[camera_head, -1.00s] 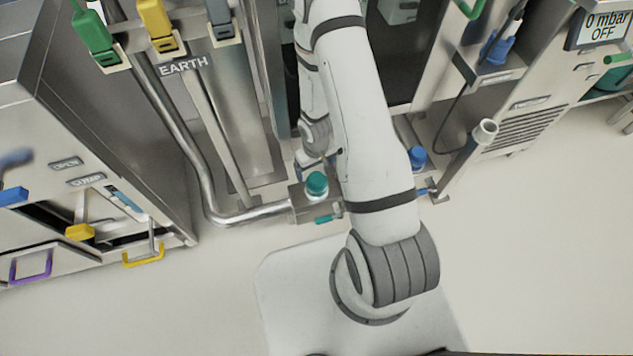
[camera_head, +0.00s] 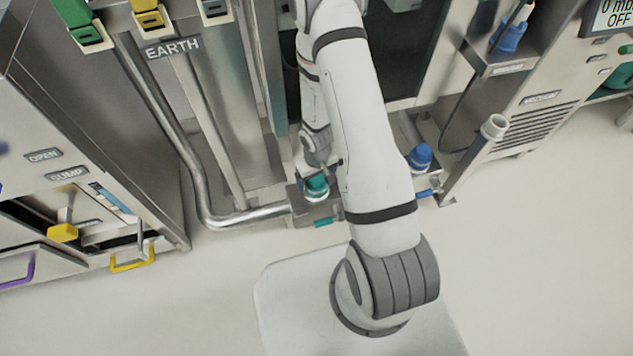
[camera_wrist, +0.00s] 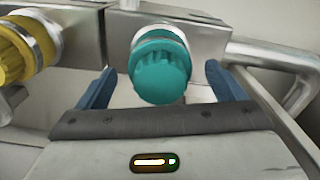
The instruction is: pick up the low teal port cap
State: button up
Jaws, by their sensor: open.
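The low teal port cap (camera_head: 316,186) sits on a metal pipe block near the floor, left of my arm in the head view. In the wrist view the ribbed teal cap (camera_wrist: 160,70) fills the space between my two blue fingers. My gripper (camera_wrist: 160,72) is open, with one finger on each side of the cap and a visible gap to each. The fingers are hard to make out in the head view, where my wrist covers part of the cap's upper side.
A yellow cap (camera_wrist: 28,48) is on the left in the wrist view, and a bent metal pipe (camera_wrist: 275,58) is on the right. A blue cap (camera_head: 420,156) stands right of my arm. A small teal handle (camera_head: 324,222) is below the cap.

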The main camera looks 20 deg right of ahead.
jog(key=c, duration=1.3)
jog(key=shift+o, duration=0.2)
jog(key=shift+r, duration=0.1)
notch_tip(320, 180, up, 10)
jog(key=p, duration=1)
